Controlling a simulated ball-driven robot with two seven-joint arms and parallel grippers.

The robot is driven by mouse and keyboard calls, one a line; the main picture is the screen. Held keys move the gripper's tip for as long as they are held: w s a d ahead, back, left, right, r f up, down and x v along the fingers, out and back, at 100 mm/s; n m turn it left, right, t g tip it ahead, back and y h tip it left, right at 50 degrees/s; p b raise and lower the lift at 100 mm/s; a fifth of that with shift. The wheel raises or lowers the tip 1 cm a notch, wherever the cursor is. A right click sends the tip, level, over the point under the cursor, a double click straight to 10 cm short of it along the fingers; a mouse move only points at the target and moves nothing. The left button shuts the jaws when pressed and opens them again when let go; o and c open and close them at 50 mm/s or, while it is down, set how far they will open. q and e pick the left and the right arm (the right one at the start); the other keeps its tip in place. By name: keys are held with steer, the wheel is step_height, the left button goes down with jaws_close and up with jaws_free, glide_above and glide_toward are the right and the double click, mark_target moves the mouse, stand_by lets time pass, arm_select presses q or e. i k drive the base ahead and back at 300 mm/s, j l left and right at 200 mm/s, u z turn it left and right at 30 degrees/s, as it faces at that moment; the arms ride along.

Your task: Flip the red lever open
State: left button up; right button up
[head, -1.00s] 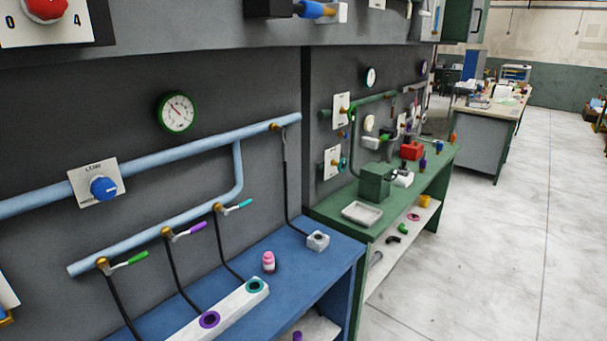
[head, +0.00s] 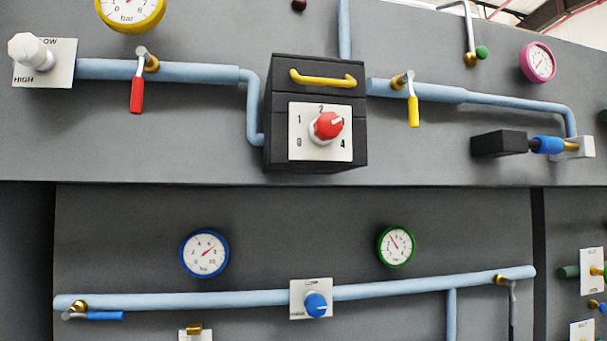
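The red lever (head: 136,94) is in the head view at the upper left. It hangs straight down from a brass valve fitting (head: 151,63) at the left part of the upper light blue pipe (head: 200,74). Its handle points across the pipe's line. Neither of my grippers shows in the head view, so I cannot see whether they are open or shut.
A yellow lever (head: 413,110) hangs down right of a black box with a red knob (head: 327,126). A white knob (head: 30,50) sits left of the red lever. A blue lever (head: 100,316) lies along the lower pipe. Gauges line the panel.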

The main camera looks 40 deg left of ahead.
mark_target(138, 82)
steer(key=u, duration=2.1)
